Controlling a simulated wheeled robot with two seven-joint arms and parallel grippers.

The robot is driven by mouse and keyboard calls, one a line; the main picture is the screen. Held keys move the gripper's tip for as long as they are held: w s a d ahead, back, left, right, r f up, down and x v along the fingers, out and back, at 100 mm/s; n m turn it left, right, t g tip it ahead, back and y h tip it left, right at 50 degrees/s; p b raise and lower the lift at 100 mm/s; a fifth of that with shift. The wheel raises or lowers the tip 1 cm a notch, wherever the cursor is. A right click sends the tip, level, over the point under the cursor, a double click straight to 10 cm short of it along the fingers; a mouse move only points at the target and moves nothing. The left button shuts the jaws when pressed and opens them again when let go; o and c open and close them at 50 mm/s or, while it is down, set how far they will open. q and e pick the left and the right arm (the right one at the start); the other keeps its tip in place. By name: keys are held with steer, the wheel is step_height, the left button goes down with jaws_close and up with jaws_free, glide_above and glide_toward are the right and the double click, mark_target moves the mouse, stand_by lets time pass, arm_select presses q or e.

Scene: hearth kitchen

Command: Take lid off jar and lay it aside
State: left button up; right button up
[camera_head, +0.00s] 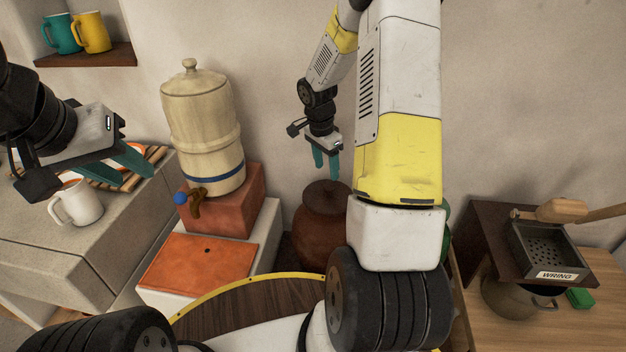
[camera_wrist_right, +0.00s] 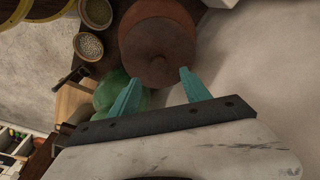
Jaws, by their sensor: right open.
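A round brown jar (camera_head: 319,232) stands against the wall in the head view, partly hidden by my right arm. Its brown lid (camera_head: 325,191) is on top; in the right wrist view the lid (camera_wrist_right: 150,52) shows as a flat disc with a small knob. My right gripper (camera_head: 333,176) points down just above the lid, its teal fingers apart and empty. My left gripper (camera_head: 138,182) is open and empty at the left, above the counter.
A tall beige dispenser (camera_head: 203,130) stands on a red block left of the jar. A white mug (camera_head: 76,203) is on the left counter. A wooden table (camera_head: 510,325) at right holds a strainer box marked WRING (camera_head: 545,250). An orange slab (camera_head: 196,264) lies bare in front.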

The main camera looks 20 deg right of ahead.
mark_target(328, 187)
steer(key=f, duration=0.5)
steer(key=d+f, duration=0.1)
steer(key=f, duration=0.1)
steer(key=shift+w+f, duration=0.1)
steer(key=shift+f, duration=0.25)
jaws_close()
stand_by(1.1)
